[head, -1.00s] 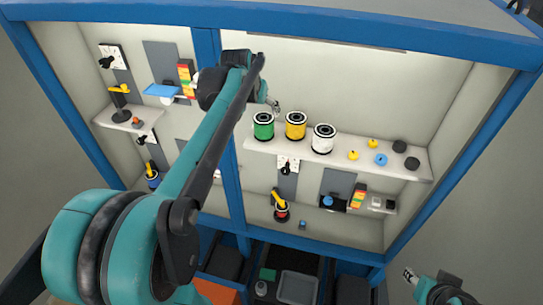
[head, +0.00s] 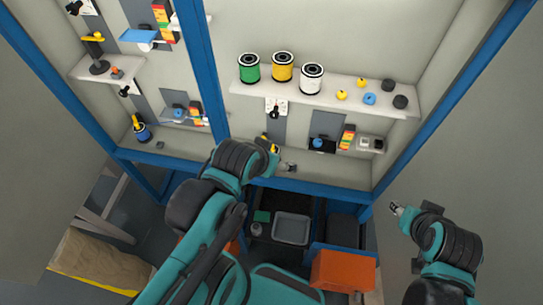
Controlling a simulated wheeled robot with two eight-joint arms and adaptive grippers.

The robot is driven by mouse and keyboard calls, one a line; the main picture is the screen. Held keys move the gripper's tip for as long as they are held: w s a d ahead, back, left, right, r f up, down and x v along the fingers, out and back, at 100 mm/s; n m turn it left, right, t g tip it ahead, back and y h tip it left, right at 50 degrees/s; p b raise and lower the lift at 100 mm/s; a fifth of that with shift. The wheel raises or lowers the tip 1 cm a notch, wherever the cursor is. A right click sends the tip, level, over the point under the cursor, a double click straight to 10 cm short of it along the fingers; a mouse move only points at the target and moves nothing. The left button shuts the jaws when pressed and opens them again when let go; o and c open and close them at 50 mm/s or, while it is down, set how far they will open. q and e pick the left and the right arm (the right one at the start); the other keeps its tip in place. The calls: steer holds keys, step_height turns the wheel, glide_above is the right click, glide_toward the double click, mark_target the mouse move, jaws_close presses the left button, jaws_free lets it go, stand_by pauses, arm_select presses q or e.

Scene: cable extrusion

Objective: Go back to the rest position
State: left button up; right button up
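My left gripper (head: 287,168) is low in front of the right bay of the blue-framed cabinet (head: 200,70), near its lower edge. It is small and seen from above, and I cannot tell whether its fingers are open or shut. My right gripper (head: 397,208) is at the right, in front of and below the cabinet's right corner, with nothing visible in it. Its finger gap is too small to judge. Green (head: 249,68), yellow (head: 283,66) and white (head: 312,77) spools stand upright on the right shelf, apart from both grippers.
Yellow, blue and black small parts (head: 370,98) lie on the shelf's right side. Below the cabinet are a grey tray (head: 291,228) and an orange box (head: 344,270). A brown box (head: 95,262) lies on the floor at left. Open space surrounds my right gripper.

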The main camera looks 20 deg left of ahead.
steer(key=shift+f, duration=0.1)
step_height(320, 180, down, 28)
steer(key=b, duration=2.8)
steer(key=shift+f+b, duration=0.15)
steer(key=shift+b, duration=0.15)
